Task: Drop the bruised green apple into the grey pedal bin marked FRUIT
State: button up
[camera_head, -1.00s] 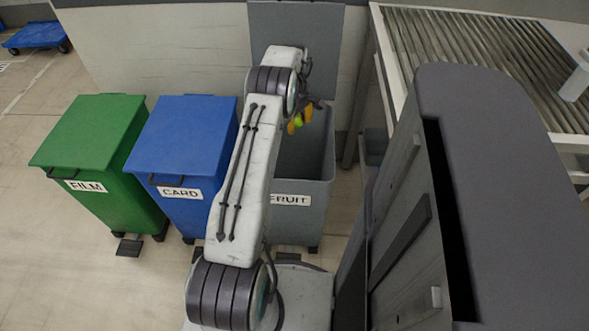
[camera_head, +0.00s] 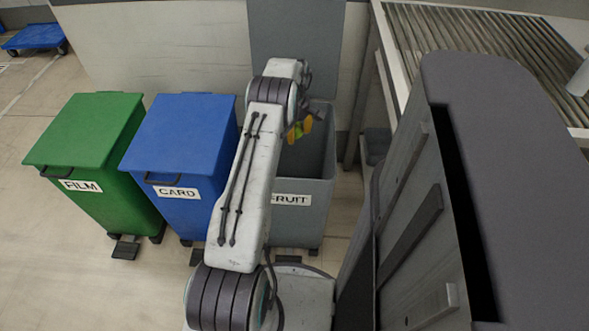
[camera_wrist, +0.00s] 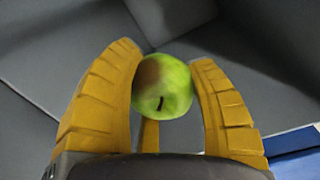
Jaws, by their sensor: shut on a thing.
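The green apple (camera_wrist: 163,88) with a brown bruise is held between the yellow fingers of my gripper (camera_wrist: 168,85) in the wrist view. In the head view my gripper (camera_head: 300,129) shows small, with a bit of the apple (camera_head: 298,130) between its fingers. It is over the open top of the grey bin (camera_head: 309,218) marked FRUIT, whose lid (camera_head: 322,45) stands raised at the back. The wrist view shows grey inner walls (camera_wrist: 60,45) behind the apple. My arm hides the left part of the bin and its label.
A blue bin (camera_head: 182,135) marked CARD stands left of the grey bin, and a green bin (camera_head: 87,130) marked FILM stands further left. Both are closed. A roller conveyor (camera_head: 490,50) is at the back right. A blue trolley (camera_head: 35,37) is far left.

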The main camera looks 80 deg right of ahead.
jog(key=o, duration=1.3)
jog(key=shift+r, duration=0.1)
jog(key=r, duration=1.1)
jog(key=shift+a+r, duration=0.35)
jog(key=shift+r, duration=0.05)
jog(key=shift+w, duration=0.1)
